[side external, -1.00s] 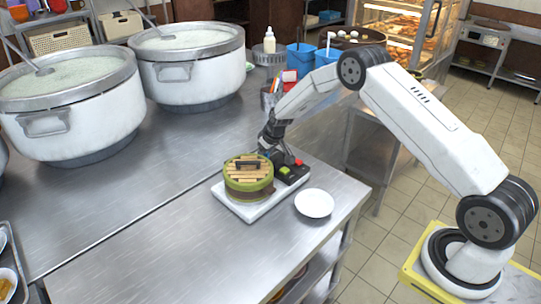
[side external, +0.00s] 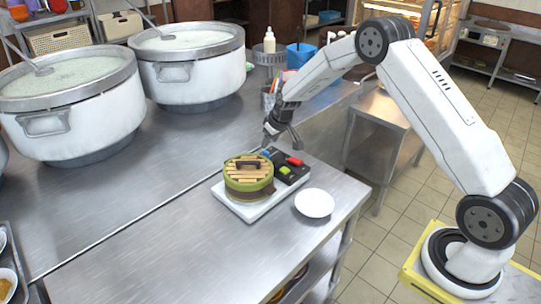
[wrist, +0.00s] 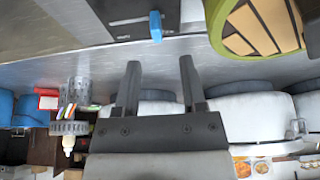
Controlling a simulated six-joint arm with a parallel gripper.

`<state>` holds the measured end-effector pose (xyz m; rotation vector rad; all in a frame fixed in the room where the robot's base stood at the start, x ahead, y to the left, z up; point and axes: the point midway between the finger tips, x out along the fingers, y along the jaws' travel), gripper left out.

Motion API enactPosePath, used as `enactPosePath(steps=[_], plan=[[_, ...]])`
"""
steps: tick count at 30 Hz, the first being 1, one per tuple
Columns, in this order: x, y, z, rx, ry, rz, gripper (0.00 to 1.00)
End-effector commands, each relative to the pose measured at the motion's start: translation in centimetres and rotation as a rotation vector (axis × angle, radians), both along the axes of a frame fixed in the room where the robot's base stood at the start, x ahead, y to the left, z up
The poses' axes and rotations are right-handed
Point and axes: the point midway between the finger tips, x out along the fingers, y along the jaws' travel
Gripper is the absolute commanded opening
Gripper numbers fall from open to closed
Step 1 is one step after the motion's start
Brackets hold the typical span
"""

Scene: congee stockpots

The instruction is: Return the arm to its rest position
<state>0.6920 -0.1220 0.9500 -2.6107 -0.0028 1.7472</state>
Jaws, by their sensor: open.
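My gripper (side external: 283,142) is open and empty. It hangs just above and behind a black box (side external: 296,178) with red, green and blue parts on top. The wrist view shows the two fingers (wrist: 159,70) apart with nothing between them.
Two large white stockpots (side external: 68,118) (side external: 189,77) stand on the steel counter (side external: 150,215) to the left. A white plate (side external: 315,203) lies right of the board. A utensil holder (side external: 268,98) and blue container (side external: 300,55) stand behind my gripper.

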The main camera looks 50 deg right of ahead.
Motion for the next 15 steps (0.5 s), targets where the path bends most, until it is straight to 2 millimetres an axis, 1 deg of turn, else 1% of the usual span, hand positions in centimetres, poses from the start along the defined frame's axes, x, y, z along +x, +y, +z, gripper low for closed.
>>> enactPosePath(steps=[1,6,15], plan=[[-0.15,-0.01,0.34,0.0,0.0,0.0,0.53],[-0.37,0.0,0.81,0.0,0.0,0.0,0.53],[-0.39,0.0,0.84,0.0,0.0,0.0,0.53]])
